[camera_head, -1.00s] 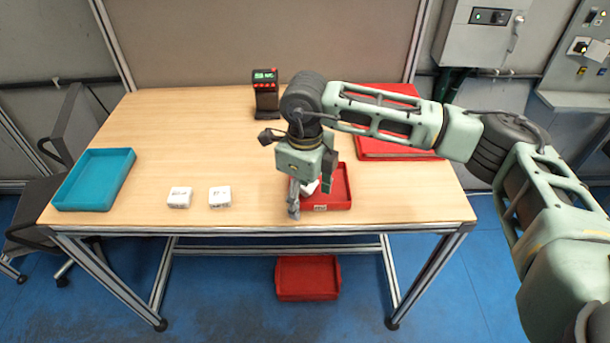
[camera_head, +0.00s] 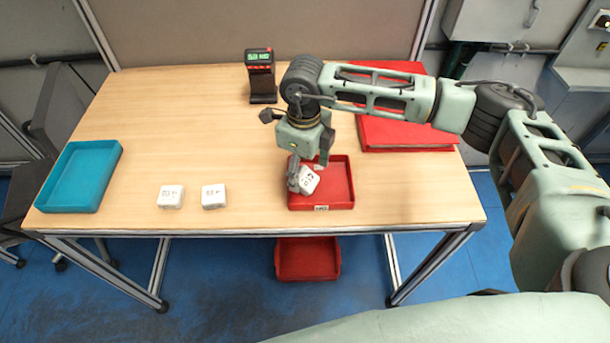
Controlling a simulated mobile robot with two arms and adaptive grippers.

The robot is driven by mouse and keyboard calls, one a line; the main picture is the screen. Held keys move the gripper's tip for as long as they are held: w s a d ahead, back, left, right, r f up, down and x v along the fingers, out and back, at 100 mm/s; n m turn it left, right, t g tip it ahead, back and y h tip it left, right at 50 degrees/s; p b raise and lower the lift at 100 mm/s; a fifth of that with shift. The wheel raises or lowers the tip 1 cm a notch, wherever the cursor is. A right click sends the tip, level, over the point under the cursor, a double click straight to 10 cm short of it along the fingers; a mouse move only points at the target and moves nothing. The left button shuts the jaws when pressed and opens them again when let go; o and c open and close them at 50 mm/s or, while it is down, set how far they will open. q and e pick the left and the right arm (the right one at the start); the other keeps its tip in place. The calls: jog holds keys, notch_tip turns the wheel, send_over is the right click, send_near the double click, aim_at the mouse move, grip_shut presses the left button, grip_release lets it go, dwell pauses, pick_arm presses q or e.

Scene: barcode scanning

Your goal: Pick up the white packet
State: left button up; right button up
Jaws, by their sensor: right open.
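A white packet (camera_head: 309,181) with dark print sits tilted at the left side of the small red tray (camera_head: 337,203) on the table. My right gripper (camera_head: 307,177) points down over that tray. Its fingers are open, one at the packet's left and one at its upper right. I cannot tell whether they touch it. Two more white packets, one at the left (camera_head: 171,197) and one nearer the middle (camera_head: 214,196), lie flat on the table. My left gripper is not in view.
A teal tray (camera_head: 116,161) stands at the left table edge. A black scanner with a lit display (camera_head: 260,75) stands at the back.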

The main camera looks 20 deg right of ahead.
aim_at(305, 176)
jog(key=f, duration=0.1)
jog(key=f+p, duration=0.1)
jog(key=f, duration=0.2)
jog(key=shift+w+d+f, duration=0.1)
jog(key=shift+w+d, duration=0.15)
jog(key=shift+w, duration=0.05)
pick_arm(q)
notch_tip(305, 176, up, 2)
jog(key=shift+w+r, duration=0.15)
pick_arm(e)
jog(key=shift+s, duration=0.15)
jog(key=shift+a, duration=0.1)
jog(key=shift+c, duration=0.5)
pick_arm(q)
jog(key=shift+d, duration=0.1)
pick_arm(e)
jog(key=c, duration=1.3)
